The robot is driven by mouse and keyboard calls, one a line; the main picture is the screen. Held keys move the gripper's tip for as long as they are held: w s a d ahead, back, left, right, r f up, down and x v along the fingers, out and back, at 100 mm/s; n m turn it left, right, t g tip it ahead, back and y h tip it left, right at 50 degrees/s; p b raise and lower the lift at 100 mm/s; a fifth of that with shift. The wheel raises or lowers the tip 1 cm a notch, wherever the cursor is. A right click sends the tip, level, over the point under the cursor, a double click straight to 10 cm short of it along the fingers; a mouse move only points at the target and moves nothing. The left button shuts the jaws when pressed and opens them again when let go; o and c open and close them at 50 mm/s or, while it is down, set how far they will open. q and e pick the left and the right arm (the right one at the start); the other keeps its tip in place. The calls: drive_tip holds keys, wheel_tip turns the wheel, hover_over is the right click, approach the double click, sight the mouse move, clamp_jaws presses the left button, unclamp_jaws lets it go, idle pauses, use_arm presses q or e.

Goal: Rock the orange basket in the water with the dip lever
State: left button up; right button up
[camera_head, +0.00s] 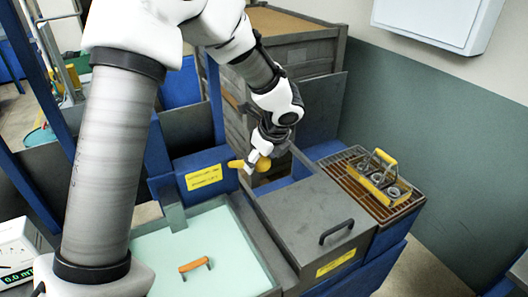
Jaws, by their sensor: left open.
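My left gripper (256,157) reaches down from above in the middle of the head view. It is open, with its fingers at a yellow handle (235,163), which I take to be the dip lever. Yellow shows on both sides of the fingers; whether they touch it I cannot tell. An orange handle with dark ends (195,265) stands out of the pale green water (225,240) in the left tank. It appears to belong to the orange basket, whose body I cannot make out. My right gripper is out of view.
A grey lidded box (315,215) with a black handle stands right of the tank. Beyond it, a yellow-handled carrier with metal cups (381,180) sits on a brown grate (350,190). A white display device (15,255) is at the left edge.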

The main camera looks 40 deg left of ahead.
use_arm(q)
drive_tip(key=v, duration=1.1)
drive_tip(key=shift+r, duration=0.3)
